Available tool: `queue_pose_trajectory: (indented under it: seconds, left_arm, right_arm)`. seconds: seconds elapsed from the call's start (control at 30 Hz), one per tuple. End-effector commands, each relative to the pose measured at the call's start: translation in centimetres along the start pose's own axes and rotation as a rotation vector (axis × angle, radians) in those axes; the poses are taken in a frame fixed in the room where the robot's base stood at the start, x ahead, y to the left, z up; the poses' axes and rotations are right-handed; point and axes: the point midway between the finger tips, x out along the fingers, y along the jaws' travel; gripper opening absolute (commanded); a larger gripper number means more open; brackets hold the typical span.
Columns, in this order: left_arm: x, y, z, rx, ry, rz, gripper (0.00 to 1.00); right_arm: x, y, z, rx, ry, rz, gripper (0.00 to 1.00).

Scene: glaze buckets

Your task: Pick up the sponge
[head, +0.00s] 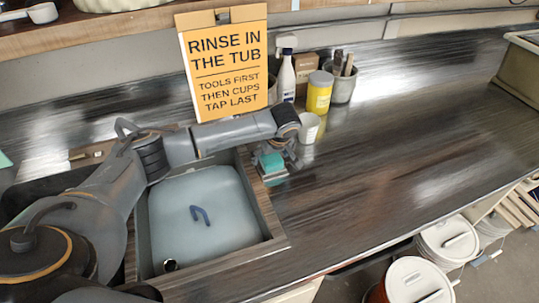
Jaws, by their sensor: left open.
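The sponge looks to be the small teal block (272,162) at the right rim of the sink in the head view. It seems to rest on a small dark holder or dish, partly covered by my gripper. My left arm reaches in from the left across the back of the sink. My left gripper (276,152) is at the sponge, pointing down, with its open fingers over or around it. I cannot tell whether the fingers touch it. My right gripper is not in view.
The sink basin (168,236) holds a blue bent item (200,215). Behind the gripper stand a rinse sign (226,60), a spray bottle (286,78), a white cup (309,127), a yellow jar (319,92) and a tool pot (343,86). The counter (400,160) is clear to the right.

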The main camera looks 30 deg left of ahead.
Motion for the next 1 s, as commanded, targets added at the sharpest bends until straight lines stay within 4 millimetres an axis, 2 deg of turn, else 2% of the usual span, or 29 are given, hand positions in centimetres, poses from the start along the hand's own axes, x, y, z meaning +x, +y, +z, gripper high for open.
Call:
queue_pose_trajectory:
  seconds: [0.1, 0.3, 0.37, 0.5, 0.53, 1.0]
  left_arm:
    - [0.77, -0.02, 0.04, 0.001, 0.000, 0.000, 0.85]
    - [0.88, 0.01, 0.07, 0.001, 0.000, 0.001, 0.85]
    - [0.87, 0.01, 0.07, 0.001, 0.000, 0.001, 0.75]
    - [0.85, 0.02, 0.07, 0.001, 0.000, 0.001, 0.46]
    - [0.85, 0.02, 0.07, 0.001, 0.000, 0.001, 0.42]
    - [0.55, 0.06, -0.06, 0.001, 0.000, 0.002, 0.41]
  right_arm:
    - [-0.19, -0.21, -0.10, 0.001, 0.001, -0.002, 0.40]
    - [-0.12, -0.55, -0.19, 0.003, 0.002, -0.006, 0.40]
    - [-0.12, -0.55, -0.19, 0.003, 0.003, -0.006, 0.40]
    - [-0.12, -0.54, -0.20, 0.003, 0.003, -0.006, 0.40]
    - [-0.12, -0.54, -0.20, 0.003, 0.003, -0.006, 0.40]
    - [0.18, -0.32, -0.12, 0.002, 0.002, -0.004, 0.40]
